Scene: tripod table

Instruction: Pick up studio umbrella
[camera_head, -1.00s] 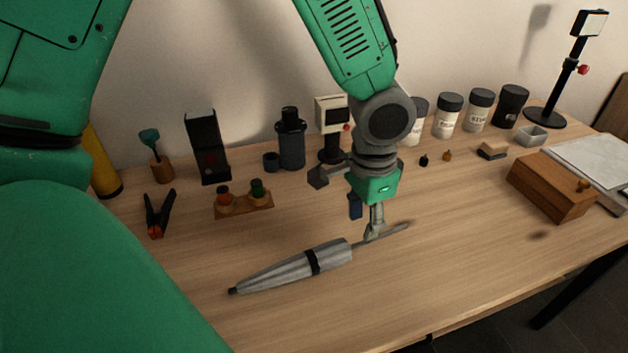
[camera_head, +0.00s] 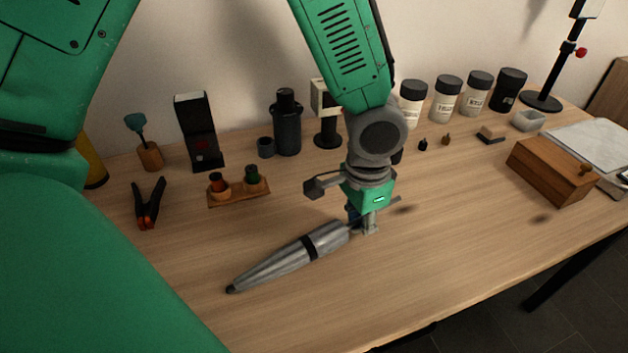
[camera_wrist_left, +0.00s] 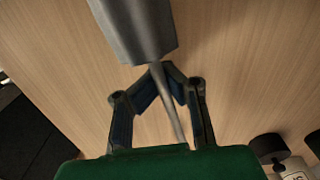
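The studio umbrella (camera_head: 290,262) is folded, grey, with a black band and a dark tip. It lies at a slant over the front middle of the table, tip toward the lower left. My left gripper (camera_head: 362,228) is at its thin shaft, right of the canopy. In the left wrist view the fingers (camera_wrist_left: 160,70) close together around the shaft, just below the grey canopy end (camera_wrist_left: 138,35). The gripper hides part of the shaft; a short end shows to its right. My right gripper is not in view.
On the wooden table (camera_head: 450,250), a clamp (camera_head: 149,204), a small bottle rack (camera_head: 238,192) and a black cylinder (camera_head: 287,128) stand behind the umbrella. Several white-labelled jars (camera_head: 447,98) line the back. A wooden box (camera_head: 550,170) is at right.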

